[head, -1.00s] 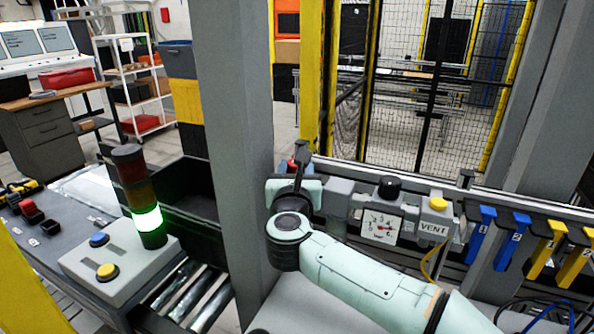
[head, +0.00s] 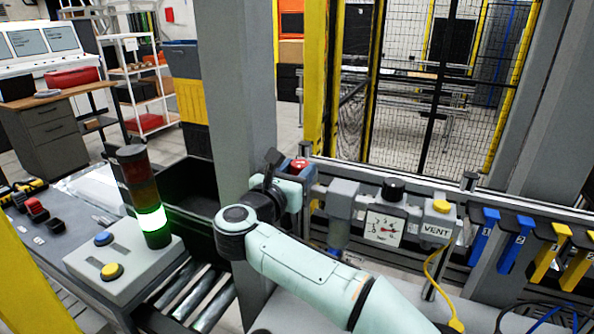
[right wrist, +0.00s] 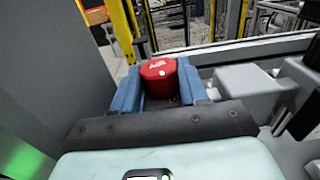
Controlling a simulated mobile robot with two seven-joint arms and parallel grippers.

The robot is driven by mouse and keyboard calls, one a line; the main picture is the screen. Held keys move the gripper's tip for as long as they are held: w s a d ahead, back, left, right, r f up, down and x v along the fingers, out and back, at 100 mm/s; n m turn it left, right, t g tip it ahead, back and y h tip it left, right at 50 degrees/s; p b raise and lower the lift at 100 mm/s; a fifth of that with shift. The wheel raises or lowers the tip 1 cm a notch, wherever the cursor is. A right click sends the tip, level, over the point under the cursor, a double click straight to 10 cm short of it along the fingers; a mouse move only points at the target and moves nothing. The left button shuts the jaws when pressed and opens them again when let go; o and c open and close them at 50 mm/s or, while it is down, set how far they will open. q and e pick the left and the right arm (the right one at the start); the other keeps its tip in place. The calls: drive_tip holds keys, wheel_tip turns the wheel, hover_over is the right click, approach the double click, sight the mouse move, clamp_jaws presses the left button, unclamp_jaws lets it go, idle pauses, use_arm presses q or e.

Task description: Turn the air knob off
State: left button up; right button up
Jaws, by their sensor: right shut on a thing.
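The air knob (head: 299,166) is red and sits at the left end of the air unit, beside the grey post. In the right wrist view, the red knob (right wrist: 158,70) shows its white "AIR" lettering and a small white mark. My right gripper (right wrist: 158,84) has its two blue fingers on either side of the knob, shut on it. In the head view, the right gripper (head: 297,172) is partly hidden by its own wrist. My left gripper is in neither view.
The grey post (head: 238,100) stands close to my right wrist. Right of the knob are a pressure gauge (head: 384,229), a black knob (head: 392,190) and a yellow "VENT" button (head: 441,206). A lit green stack light (head: 152,222) stands at left.

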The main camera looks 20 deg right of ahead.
drive_tip(key=o, duration=1.1)
drive_tip(key=shift+c, duration=0.2)
drive_tip(key=shift+s+a, duration=0.1)
drive_tip(key=b+v, duration=0.3)
drive_tip(key=v, duration=1)
drive_tip(key=shift+s, duration=0.1)
